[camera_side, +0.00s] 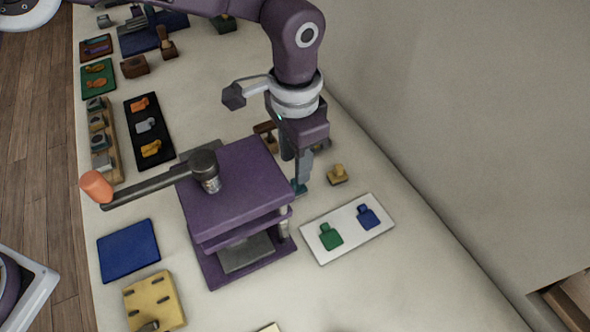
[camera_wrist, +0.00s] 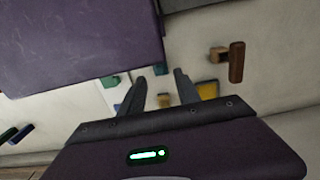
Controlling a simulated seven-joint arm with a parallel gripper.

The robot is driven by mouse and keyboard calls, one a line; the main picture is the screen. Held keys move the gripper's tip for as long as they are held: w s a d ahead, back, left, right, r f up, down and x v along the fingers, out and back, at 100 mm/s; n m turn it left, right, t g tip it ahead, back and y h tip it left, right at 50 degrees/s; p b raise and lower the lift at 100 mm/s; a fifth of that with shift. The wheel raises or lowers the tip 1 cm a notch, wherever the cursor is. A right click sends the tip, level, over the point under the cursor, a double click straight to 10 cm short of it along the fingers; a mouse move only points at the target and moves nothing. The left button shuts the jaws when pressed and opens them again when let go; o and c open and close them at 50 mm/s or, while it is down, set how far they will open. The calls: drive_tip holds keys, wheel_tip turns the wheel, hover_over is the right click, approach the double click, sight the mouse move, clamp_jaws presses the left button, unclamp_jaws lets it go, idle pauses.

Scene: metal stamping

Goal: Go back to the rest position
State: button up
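My gripper (camera_side: 300,185) points down just behind the right rear of the purple press (camera_side: 240,178), low over the table. In the wrist view its two fingers (camera_wrist: 160,85) stand apart, with no held thing visible between them. The purple press also fills the upper left of the wrist view (camera_wrist: 80,40). Its lever ends in an orange knob (camera_side: 96,187) at the left. A small teal patch shows by the fingertips in the side view; I cannot tell what it is or whether it touches them.
A white plate (camera_side: 318,246) with a green and a blue tag lies right of the press. A small yellow stamp (camera_side: 338,174) stands near my gripper. A blue pad (camera_side: 128,250) and a yellow slotted block (camera_side: 153,302) lie front left. Trays of parts line the left edge. The right table side is clear.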

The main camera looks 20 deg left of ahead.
drive_tip(key=shift+r, duration=1.15)
drive_tip(key=s+a+r+n+t, duration=0.1)
drive_tip(key=a+r+n+t, duration=0.25)
drive_tip(key=a+r, duration=1.2)
drive_tip(key=s+a+r+n+t, duration=0.1)
drive_tip(key=s+a+r+n, duration=0.3)
drive_tip(key=s+a, duration=0.9)
drive_tip(key=s+a+f+n+t, duration=0.1)
drive_tip(key=s+f, duration=0.2)
drive_tip(key=s, duration=0.5)
drive_tip(key=shift+a+f, duration=0.25)
